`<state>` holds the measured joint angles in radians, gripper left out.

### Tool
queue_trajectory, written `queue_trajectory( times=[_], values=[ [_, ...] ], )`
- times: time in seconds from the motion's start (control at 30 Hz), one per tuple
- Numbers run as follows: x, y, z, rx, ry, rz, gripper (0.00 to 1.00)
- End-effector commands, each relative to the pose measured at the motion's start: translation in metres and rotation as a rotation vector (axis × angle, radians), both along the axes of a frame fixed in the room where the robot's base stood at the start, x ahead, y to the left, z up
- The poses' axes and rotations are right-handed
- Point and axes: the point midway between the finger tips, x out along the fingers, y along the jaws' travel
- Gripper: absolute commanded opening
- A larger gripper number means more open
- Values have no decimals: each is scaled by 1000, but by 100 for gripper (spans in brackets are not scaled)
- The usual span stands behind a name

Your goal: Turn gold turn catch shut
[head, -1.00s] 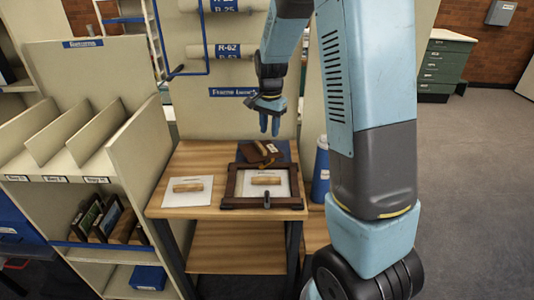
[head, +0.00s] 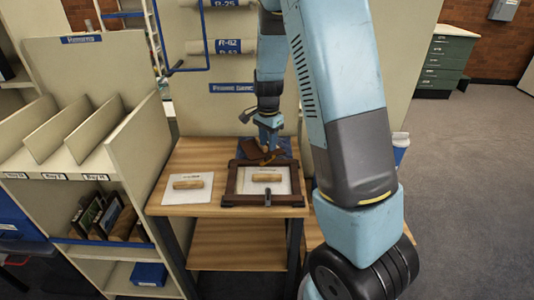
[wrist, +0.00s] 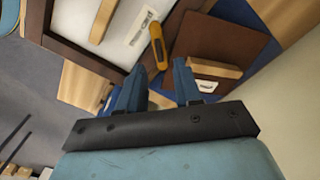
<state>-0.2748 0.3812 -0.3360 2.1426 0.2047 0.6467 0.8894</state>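The gold turn catch (wrist: 158,45) sits on the far rail of the dark wooden frame (head: 233,190); it looks yellow and slanted in the wrist view. In the head view my gripper covers most of it. My gripper (wrist: 157,67) is open, its two blue fingers apart, with the catch's near end just beyond and between the fingertips. I cannot tell whether they touch it. In the head view my gripper (head: 268,152) is low over the frame's far rail. A white board with a wooden handle (head: 268,177) lies inside the frame.
A dark grey catch (head: 267,196) is on the frame's near rail. A brown panel (wrist: 222,42) and a labelled wood block (wrist: 205,67) lie close behind the frame. A white board with a handle (head: 187,184) lies left on the wooden table (head: 205,155). A shelf unit (head: 145,150) stands left.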

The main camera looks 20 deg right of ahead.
Motion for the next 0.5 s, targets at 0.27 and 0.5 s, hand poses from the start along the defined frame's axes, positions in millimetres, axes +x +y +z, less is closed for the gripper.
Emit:
queue_trajectory(
  times=[0.27,0.5],
  values=[
    [-1,0,-40,0,3,0,34],
    [0,0,-52,0,1,2,34]
  ],
)
